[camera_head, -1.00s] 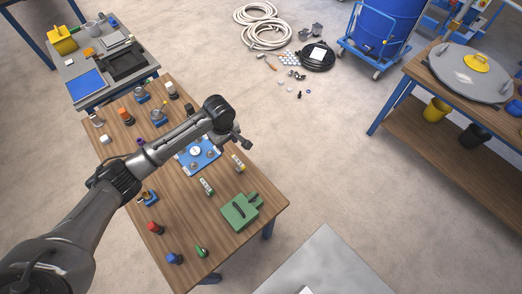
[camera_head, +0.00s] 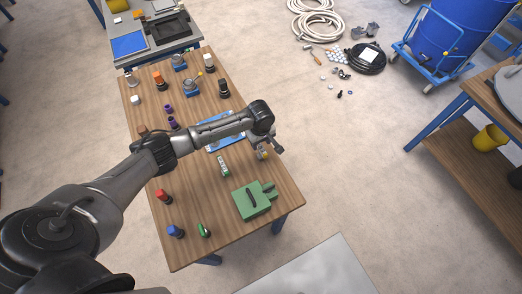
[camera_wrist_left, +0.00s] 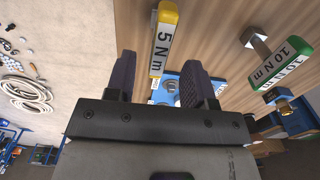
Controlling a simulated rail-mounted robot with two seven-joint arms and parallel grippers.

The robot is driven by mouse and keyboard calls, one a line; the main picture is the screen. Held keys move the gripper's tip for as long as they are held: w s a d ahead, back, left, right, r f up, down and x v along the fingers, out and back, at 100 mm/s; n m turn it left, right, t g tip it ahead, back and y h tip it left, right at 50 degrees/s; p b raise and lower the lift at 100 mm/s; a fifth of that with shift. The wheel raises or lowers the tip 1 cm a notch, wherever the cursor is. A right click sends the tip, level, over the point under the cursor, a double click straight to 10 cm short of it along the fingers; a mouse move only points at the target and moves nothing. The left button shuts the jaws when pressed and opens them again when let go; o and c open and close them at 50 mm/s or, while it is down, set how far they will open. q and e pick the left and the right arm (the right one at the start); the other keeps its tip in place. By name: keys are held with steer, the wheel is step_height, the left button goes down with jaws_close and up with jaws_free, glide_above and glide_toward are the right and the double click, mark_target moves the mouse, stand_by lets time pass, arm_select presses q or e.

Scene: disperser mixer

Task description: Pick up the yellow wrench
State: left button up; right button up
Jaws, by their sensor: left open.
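The yellow wrench (camera_head: 263,155) lies near the right edge of the wooden table, partly hidden by my left gripper (camera_head: 272,147). In the left wrist view the yellow wrench (camera_wrist_left: 164,42) shows a white "5 N m" label. My left gripper (camera_wrist_left: 160,78) is open and empty. In that view the wrench lines up with the gap between its two dark fingers. I cannot tell the exact distance to it. My right gripper is not in view.
A green-ended "10 N m" wrench (camera_wrist_left: 288,62) lies beside it, also in the head view (camera_head: 223,167). A blue plate (camera_head: 213,147) is under my arm. A green block (camera_head: 255,202) is nearer the table's front. Red, blue and green small items stand at the front left.

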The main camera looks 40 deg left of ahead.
mark_target(261, 146)
arm_select(q)
steer(key=shift+d+f+b, duration=0.15)
steer(key=shift+f+b, duration=0.15)
steer(key=shift+f, duration=2.45)
steer(key=shift+c, duration=0.5)
jaws_close()
